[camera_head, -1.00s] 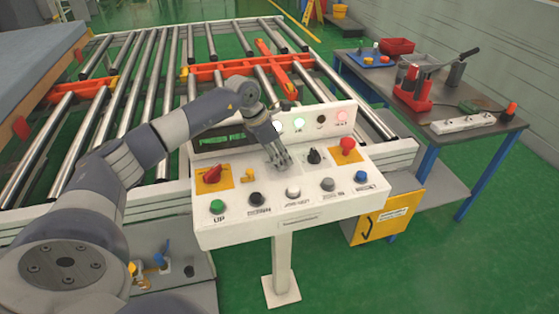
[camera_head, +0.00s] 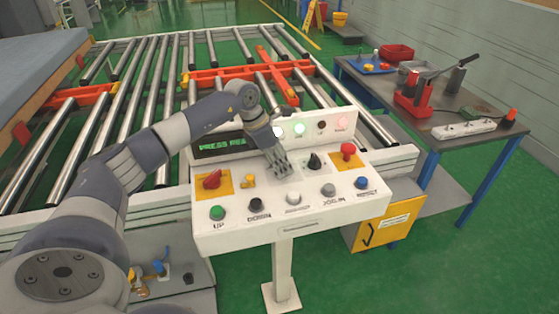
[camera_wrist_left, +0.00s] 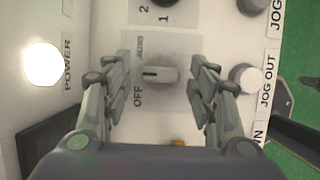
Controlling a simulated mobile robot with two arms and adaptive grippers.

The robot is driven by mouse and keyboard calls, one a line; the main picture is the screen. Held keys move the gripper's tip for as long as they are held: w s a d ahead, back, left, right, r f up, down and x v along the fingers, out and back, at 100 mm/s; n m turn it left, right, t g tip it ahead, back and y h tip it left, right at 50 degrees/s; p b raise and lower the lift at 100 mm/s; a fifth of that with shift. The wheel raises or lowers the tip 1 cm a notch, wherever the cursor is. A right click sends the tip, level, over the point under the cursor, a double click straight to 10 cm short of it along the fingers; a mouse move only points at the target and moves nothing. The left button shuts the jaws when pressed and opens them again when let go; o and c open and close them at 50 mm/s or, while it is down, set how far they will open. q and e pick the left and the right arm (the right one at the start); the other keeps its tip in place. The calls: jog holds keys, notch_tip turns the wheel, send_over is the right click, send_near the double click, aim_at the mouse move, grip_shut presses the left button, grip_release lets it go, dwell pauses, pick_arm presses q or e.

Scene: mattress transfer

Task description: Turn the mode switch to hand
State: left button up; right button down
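The mode switch (camera_wrist_left: 157,74) is a small grey knob on the white control panel (camera_head: 247,230). Its bar lies left to right in the left wrist view, with a dark mark at the left end, between the labels OFF and AUTO. No HAND label is readable. My left gripper (camera_wrist_left: 160,68) is open, with one finger on each side of the knob and gaps between. In the head view my left gripper (camera_head: 284,174) points down at the panel's middle and hides the knob. My right gripper is in neither view.
Near the knob are a red rotary switch (camera_head: 212,180), a black selector (camera_head: 314,162), a red mushroom button (camera_head: 347,149) and a front row of push buttons. Lit lamps and a green text display (camera_head: 222,143) stand behind. A roller conveyor (camera_head: 150,80) lies beyond; a tool table (camera_head: 445,107) stands right.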

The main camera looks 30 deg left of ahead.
pick_arm(q)
jog(key=v, duration=1.2)
jog(key=shift+s+f, duration=0.1)
dwell(0.4)
